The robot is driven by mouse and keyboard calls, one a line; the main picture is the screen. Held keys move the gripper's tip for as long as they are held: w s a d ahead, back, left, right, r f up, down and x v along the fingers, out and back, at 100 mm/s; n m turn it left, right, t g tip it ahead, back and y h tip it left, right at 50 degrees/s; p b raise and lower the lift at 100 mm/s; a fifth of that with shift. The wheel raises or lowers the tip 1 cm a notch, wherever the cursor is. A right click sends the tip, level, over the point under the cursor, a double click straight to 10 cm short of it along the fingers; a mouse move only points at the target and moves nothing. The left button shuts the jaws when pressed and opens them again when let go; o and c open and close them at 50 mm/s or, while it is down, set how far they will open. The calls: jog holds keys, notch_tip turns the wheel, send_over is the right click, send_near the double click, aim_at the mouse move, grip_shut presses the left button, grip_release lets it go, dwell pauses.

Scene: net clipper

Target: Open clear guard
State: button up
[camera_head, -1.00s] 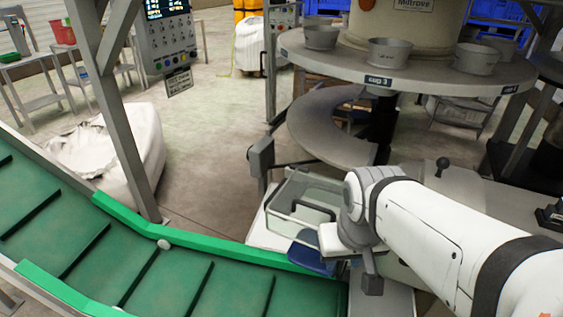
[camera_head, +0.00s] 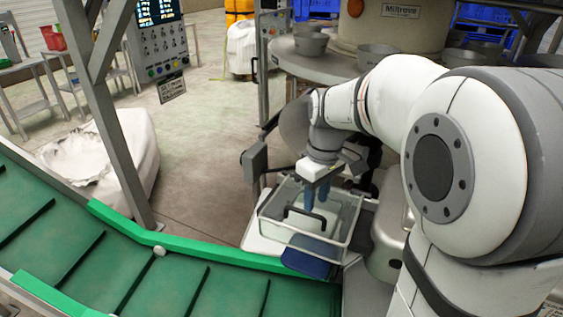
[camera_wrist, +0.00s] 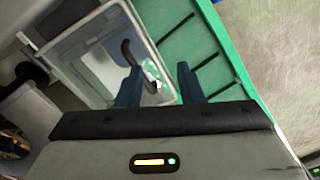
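The clear guard (camera_head: 343,236) is a see-through box-like cover with a pale frame beside the green conveyor. Its black handle (camera_head: 290,212) is a bar on the guard. The guard (camera_wrist: 62,50) and the curved handle (camera_wrist: 127,52) also show in the wrist view. My gripper (camera_head: 317,203) points down at the guard, with its blue fingers close to the handle. In the wrist view my gripper (camera_wrist: 158,70) has its fingers apart, with the handle nearer the left finger. I cannot tell whether they touch it.
The green conveyor (camera_head: 130,270) with its raised green edge runs along the front left. A blue tray (camera_head: 306,263) sits just below the guard. A grey post (camera_head: 115,130) with a control panel (camera_head: 160,45) stands at left. A round table with metal cups (camera_head: 310,44) is behind.

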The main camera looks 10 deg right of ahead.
jog(key=w+f+n+g+p, duration=0.15)
jog(key=w+n, duration=0.25)
jog(key=w, duration=0.4)
send_over(304, 220)
jog(key=shift+y, duration=0.3)
notch_tip(304, 220, down, 8)
jog(key=shift+a, duration=0.15)
jog(key=shift+c, duration=0.3)
grip_shut()
